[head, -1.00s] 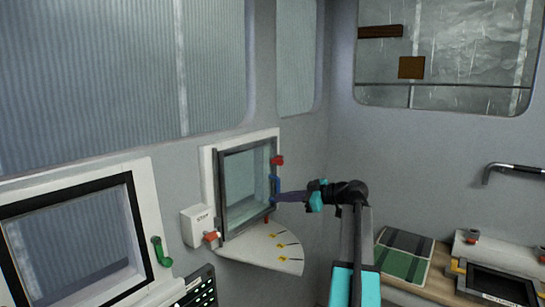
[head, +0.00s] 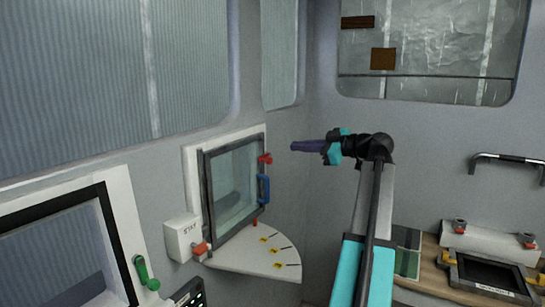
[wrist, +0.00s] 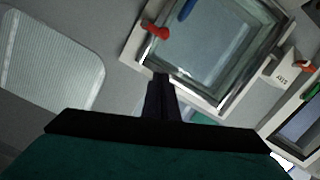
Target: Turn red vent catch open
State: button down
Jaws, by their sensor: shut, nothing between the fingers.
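The vent is a glazed panel in a dark frame (head: 232,190), set in a white surround on the wall. A red catch (head: 265,159) sits at the panel's upper right edge, above a blue handle (head: 263,188). The wrist view shows the red catch (wrist: 157,32) above the fingers and the blue handle (wrist: 187,9) at the top edge. My gripper (head: 294,146) is shut and empty. It points left, to the right of the red catch and slightly higher in the head view, apart from it. Its closed dark fingers show in the wrist view (wrist: 158,85).
A white box (head: 182,238) with a red-orange lever (head: 200,248) stands left of the vent. A quarter-round white shelf (head: 258,255) with yellow marks lies below. A green handle (head: 146,272) is at lower left. A worktop with a framed hatch (head: 485,275) is at right.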

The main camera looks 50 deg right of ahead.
jog(key=shift+w+a, duration=0.1)
jog(key=shift+w, duration=0.15)
jog(key=w+f+p, duration=0.5)
jog(key=w, duration=0.5)
jog(key=shift+f, duration=0.15)
jog(key=shift+a, duration=0.1)
dwell(0.3)
